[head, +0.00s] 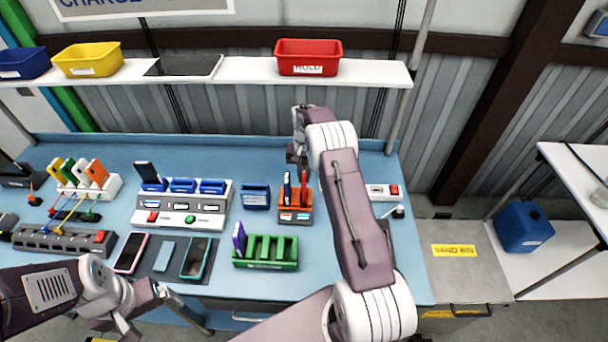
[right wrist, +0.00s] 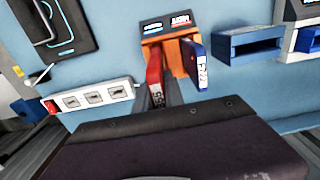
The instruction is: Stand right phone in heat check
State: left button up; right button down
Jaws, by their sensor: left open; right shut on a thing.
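The orange heat check stand (head: 298,215) is at mid-bench in the head view and also shows in the right wrist view (right wrist: 170,42). A red phone (head: 304,184) stands upright at its right slot, and a blue phone (head: 287,187) stands in its left slot. My right gripper (head: 298,160) is above the stand, shut on the red phone (right wrist: 153,72). The blue phone (right wrist: 194,62) is beside it in the wrist view. I cannot tell whether the red phone's lower end is fully seated. My left gripper (head: 166,296) is open and empty near the front edge.
A green rack (head: 265,264) with a purple phone stands in front. A white charger (head: 180,205) and small blue box (head: 256,196) are left of the stand. Pink-cased (head: 131,252) and teal-cased (head: 195,258) phones lie flat. A white switch strip (head: 383,192) is to the right.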

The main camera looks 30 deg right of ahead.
jog(key=shift+d+f+b, duration=0.1)
jog(key=shift+f+b, duration=0.3)
jog(key=shift+f, duration=0.55)
jog(key=shift+a+f+b, duration=0.2)
jog(key=shift+f+b, duration=0.5)
jog(key=shift+f, duration=0.25)
jog(key=shift+d+f, duration=0.15)
jog(key=shift+f, duration=0.3)
jog(key=shift+f+b, duration=0.25)
jog(key=shift+b, duration=0.15)
jog(key=c, duration=1.3)
grip_release()
jog(key=shift+c, duration=0.2)
